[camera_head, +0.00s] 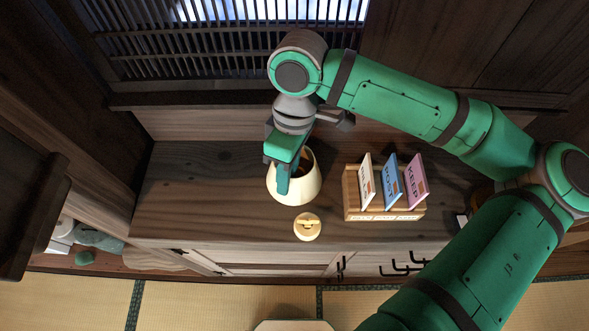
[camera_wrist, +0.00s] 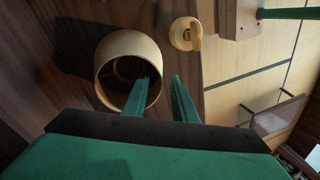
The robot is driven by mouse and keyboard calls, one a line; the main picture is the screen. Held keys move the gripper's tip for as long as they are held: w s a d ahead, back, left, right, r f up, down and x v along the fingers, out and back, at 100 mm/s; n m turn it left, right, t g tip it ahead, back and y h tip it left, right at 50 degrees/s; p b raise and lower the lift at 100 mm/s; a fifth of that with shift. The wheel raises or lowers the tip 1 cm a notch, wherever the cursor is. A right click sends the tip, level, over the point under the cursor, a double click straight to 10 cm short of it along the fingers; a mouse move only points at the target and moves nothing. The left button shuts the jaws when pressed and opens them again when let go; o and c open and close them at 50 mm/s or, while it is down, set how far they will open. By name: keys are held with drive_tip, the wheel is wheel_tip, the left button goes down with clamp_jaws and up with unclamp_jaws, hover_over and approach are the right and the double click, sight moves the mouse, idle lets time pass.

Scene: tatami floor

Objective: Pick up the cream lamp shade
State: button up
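The cream lamp shade (camera_head: 309,187) stands on the dark wooden cabinet top, its round opening facing up. It also shows in the wrist view (camera_wrist: 112,57), where the inside looks dark. My gripper (camera_head: 284,188) is right over the shade, pointing down. In the wrist view my gripper (camera_wrist: 163,78) has its two fingers apart. The left finger reaches into the opening and the right finger is outside, so they straddle the rim. A narrow gap shows between the right finger and the wall. The fingertips are partly hidden in the head view.
A small cream round piece with a raised bar (camera_head: 307,227) lies just in front of the shade. A wooden rack (camera_head: 384,214) with upright white, blue and pink cards stands to the right. The cabinet top is clear to the left. A slatted window is behind.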

drive_tip(key=shift+s+f, duration=0.15)
drive_tip(key=shift+f, duration=0.4)
clamp_jaws()
drive_tip(key=shift+r, duration=0.2)
drive_tip(key=shift+r, duration=0.65)
drive_tip(key=s+a+r, duration=0.4)
drive_tip(key=s+r, duration=0.8)
drive_tip(key=s, duration=0.1)
drive_tip(key=s+v, duration=0.1)
drive_tip(key=v, duration=0.7)
drive_tip(key=shift+s+a+r, duration=0.2)
drive_tip(key=shift+s+r, duration=0.2)
drive_tip(key=shift+s, duration=0.15)
